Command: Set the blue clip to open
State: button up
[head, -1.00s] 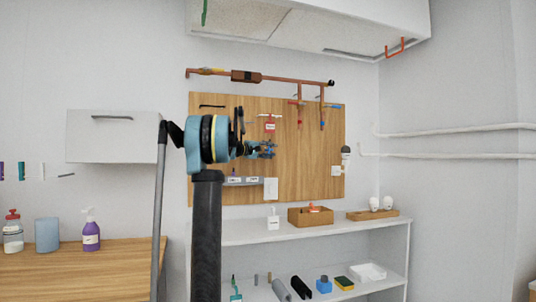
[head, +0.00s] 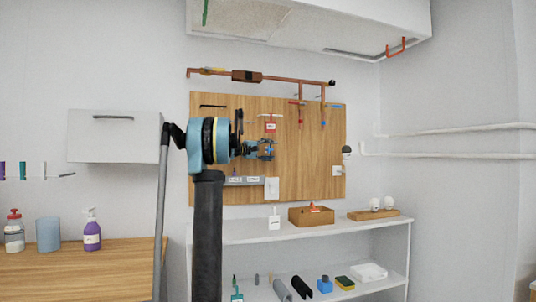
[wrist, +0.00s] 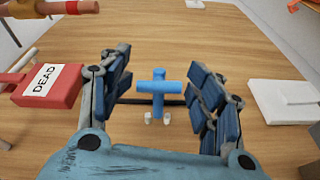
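A blue cross-shaped piece, which I take for the blue clip (wrist: 158,87), shows in the wrist view in front of the wooden board (wrist: 230,70). A dark bar runs behind it, and two small white tips show below it. My gripper (wrist: 160,100) is open, with one blue-padded finger on each side of the piece and a visible gap to both. In the head view my gripper (head: 266,149) is in front of the board, and I cannot make out the clip there.
A red tag marked DEAD (wrist: 48,84) sits close beside the left finger. A white block (wrist: 286,101) is on the board to the right. Copper pipes (head: 290,79) run above the board. A white shelf (head: 340,230) with a wooden box (head: 311,217) stands below.

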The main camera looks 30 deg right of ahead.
jog(key=a, duration=1.2)
jog(key=shift+s, duration=0.1)
dwell(0.4)
jog(key=s+a+f+y, duration=0.6)
jog(key=s+a+f, duration=0.7)
jog(key=f, duration=0.4)
jog(key=s+a+f+n+t+y, duration=0.1)
jog(key=s+a+f+y, duration=0.5)
jog(key=s+a+f, duration=0.8)
jog(key=s+a+f+n+y, duration=0.1)
jog(key=s+a+f+y, duration=0.5)
jog(key=s+a+f, duration=0.8)
notch_tip(320, 180, down, 8)
jog(key=shift+s+r+t, duration=0.2)
jog(key=shift+s+t, duration=0.1)
jog(key=shift+s, duration=0.5)
jog(key=shift+a, duration=0.1)
jog(key=shift+w+f, duration=0.2)
jog(key=shift+w, duration=0.25)
